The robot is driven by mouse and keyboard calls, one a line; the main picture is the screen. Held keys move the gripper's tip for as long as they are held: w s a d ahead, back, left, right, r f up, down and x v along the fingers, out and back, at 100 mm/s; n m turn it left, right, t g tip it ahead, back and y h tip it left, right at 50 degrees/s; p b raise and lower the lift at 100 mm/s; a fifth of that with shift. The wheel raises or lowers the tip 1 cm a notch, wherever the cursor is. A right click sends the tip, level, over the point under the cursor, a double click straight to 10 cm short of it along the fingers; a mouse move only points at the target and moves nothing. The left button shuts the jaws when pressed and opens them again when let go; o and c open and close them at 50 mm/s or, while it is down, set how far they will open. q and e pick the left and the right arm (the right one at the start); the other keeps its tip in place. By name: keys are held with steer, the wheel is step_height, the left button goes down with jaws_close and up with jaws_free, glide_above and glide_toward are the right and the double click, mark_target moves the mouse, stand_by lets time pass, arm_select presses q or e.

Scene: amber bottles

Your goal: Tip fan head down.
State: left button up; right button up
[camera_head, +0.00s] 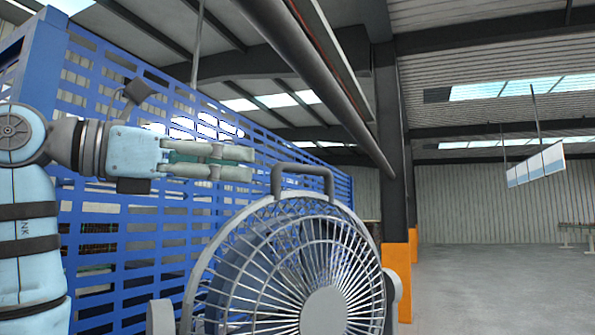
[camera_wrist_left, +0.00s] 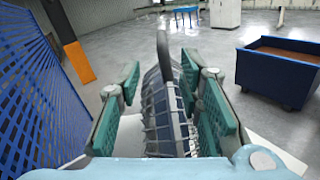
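The fan (camera_head: 325,305) stands at the lower middle of the head view, its round grey wire cage upright and facing me. A dark handle (camera_head: 302,168) arches over its top. Grey side brackets flank the cage; its base is out of frame. My left gripper (camera_head: 252,163) comes in from the left, level with the handle and just left of it. In the left wrist view, the gripper (camera_wrist_left: 160,75) has its green-padded fingers wide apart. The dark handle (camera_wrist_left: 163,52) and fan cage (camera_wrist_left: 163,112) show between and beyond them, with nothing gripped. My right gripper is not in view.
A blue slatted panel (camera_head: 110,215) stands behind my left arm. A dark column with an orange base (camera_head: 400,262) rises behind the fan. A blue bin (camera_wrist_left: 275,72) stands on the floor in the left wrist view. Open floor (camera_head: 480,290) lies to the right.

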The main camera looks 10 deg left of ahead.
mark_target(281, 168)
arm_select(q)
steer(key=d, duration=0.1)
steer(key=w+d, duration=0.1)
steer(key=w+d+p, duration=0.1)
steer(key=d, duration=0.1)
steer(key=shift+w+r, duration=0.25)
steer(key=shift+r, duration=0.05)
steer(key=x, duration=0.4)
steer(key=p+x, duration=0.1)
steer(key=x, duration=0.1)
steer(key=shift+w+a+f, duration=0.1)
steer(key=shift+w+f, duration=0.15)
steer(key=shift+w, duration=0.25)
steer(key=shift+w+f, duration=0.1)
steer(key=shift+w, duration=0.25)
steer(key=shift+s, duration=0.4)
steer(key=shift+c, duration=0.4)
jaws_close()
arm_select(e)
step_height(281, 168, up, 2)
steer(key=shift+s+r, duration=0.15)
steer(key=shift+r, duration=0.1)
